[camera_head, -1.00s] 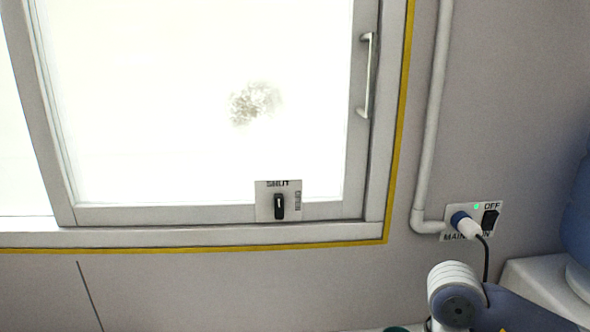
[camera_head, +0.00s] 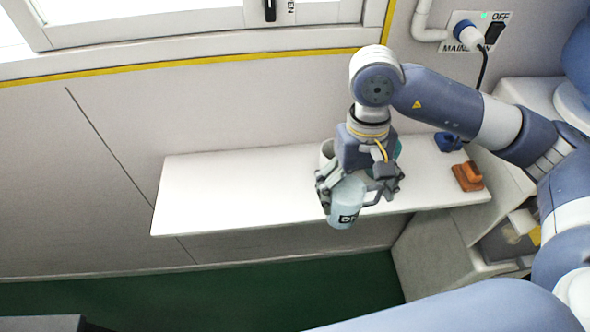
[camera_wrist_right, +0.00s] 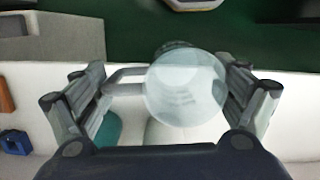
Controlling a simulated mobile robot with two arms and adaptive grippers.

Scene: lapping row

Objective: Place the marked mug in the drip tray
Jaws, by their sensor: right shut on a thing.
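The mug (camera_head: 344,205) is pale blue with a dark-lettered label, only partly readable. It is between the fingers of my right gripper (camera_head: 356,187), which is shut on it. In the head view, it appears over the front edge of the white shelf (camera_head: 220,190). In the right wrist view, the mug (camera_wrist_right: 186,90) shows as a pale round end, with a handle toward the left finger. I cannot make out a drip tray in these views. My left gripper is not in view.
A whitish vessel (camera_head: 327,148) and a teal item, partly hidden, stand behind my right gripper. An orange block (camera_head: 467,177) and a blue item (camera_head: 448,142) are at the shelf's right end. The shelf's left part is clear. A plugged-in cable hangs from a wall socket (camera_head: 466,32).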

